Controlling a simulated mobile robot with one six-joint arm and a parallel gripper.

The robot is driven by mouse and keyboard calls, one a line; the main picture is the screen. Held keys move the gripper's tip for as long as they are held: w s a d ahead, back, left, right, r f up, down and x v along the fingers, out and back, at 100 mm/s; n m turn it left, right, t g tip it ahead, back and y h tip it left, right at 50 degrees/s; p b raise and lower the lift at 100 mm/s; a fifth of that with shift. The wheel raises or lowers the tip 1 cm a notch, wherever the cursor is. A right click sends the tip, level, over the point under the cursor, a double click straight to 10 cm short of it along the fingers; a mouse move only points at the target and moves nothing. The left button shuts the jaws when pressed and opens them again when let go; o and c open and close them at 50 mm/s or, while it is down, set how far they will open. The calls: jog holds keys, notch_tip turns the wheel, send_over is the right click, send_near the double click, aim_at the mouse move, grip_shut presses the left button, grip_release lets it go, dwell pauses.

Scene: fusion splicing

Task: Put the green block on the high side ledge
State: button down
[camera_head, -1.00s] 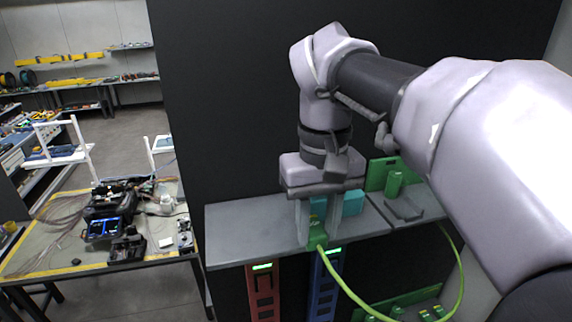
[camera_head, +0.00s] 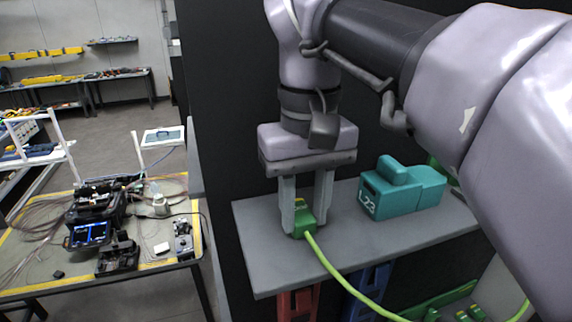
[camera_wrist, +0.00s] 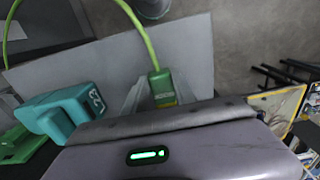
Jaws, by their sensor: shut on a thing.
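The green block (camera_head: 303,222) is a small green connector with a yellow-green cable (camera_head: 345,275) trailing from it to the lower right. My gripper (camera_head: 308,215) points down and is shut on the green block, with one finger on each side. The block is over the left part of the grey ledge (camera_head: 262,252); I cannot tell whether it touches the surface. In the wrist view the green block (camera_wrist: 161,88) shows beyond the gripper body, its cable running up and left over the ledge (camera_wrist: 90,68).
A teal block (camera_head: 402,190) marked L23 stands on the ledge to the right of my gripper. Red (camera_head: 297,303) and blue (camera_head: 368,290) holders are below the ledge. A worktable (camera_head: 160,255) with splicing equipment stands at the left. A dark wall rises behind the ledge.

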aim_at(305, 220)
jog(key=shift+w+a+r, duration=0.1)
jog(key=shift+w, duration=0.05)
jog(key=shift+s+d, duration=0.2)
jog(key=shift+s, duration=0.3)
jog(key=c, duration=1.3)
grip_release()
jog(key=shift+o, duration=1.4)
jog(key=shift+w, duration=0.1)
jog(key=shift+w+a+f, duration=0.1)
jog(key=shift+w+f, duration=0.1)
jog(key=shift+s+r, duration=0.2)
jog(key=shift+r, duration=0.15)
notch_tip(305, 220, up, 12)
jog(key=p, duration=0.7)
jog(key=shift+w+f, duration=0.1)
